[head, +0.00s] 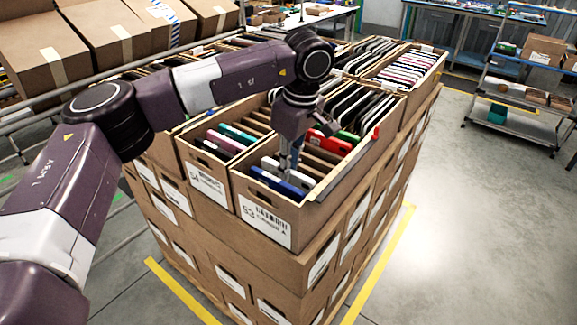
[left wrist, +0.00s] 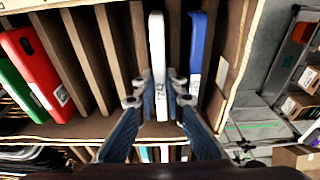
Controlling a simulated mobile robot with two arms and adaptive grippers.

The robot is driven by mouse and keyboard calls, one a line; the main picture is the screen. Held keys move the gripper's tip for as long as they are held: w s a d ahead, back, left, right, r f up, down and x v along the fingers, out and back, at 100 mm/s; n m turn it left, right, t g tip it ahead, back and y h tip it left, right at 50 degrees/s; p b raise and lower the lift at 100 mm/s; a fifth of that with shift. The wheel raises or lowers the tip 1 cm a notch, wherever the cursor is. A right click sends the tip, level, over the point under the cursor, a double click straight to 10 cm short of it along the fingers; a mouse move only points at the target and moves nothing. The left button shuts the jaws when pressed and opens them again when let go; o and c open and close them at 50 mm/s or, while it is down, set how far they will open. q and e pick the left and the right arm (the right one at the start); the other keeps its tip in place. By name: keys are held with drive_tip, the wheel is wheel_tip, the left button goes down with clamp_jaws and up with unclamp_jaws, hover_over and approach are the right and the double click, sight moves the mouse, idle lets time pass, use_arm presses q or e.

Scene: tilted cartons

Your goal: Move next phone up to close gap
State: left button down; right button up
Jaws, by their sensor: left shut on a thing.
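My left gripper (head: 288,163) reaches down into the front carton (head: 262,227). Its two fingers (left wrist: 158,90) are shut on a white phone (left wrist: 157,45), one on each side; part of this white phone (head: 270,164) shows in the head view. The phone stands on edge in a slot between brown dividers. A blue phone (left wrist: 197,45) stands just beside it, nearest the carton's front wall; it also shows in the head view (head: 278,181). Farther back stand a red phone (left wrist: 40,68) and a green phone (left wrist: 16,92), with several empty slots between. My right gripper is out of view.
The carton tops a stack, beside a carton with pink and teal phones (head: 238,133). More filled cartons (head: 405,70) stand behind. Closed tilted cartons (head: 45,50) line a rack at the left. The floor at the right (head: 475,215) is clear, with a shelf cart (head: 520,90) beyond.

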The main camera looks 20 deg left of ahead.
use_arm(q)
drive_tip(key=c, duration=1.9)
unclamp_jaws()
wheel_tip(320, 180, up, 12)
drive_tip(key=d, duration=0.1)
drive_tip(key=shift+s+d, duration=0.35)
drive_tip(key=shift+d, duration=0.05)
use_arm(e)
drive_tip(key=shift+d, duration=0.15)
use_arm(q)
wheel_tip(320, 180, up, 7)
drive_tip(key=p, duration=0.7)
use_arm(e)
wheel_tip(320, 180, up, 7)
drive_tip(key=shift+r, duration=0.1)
use_arm(q)
drive_tip(key=shift+f, duration=0.15)
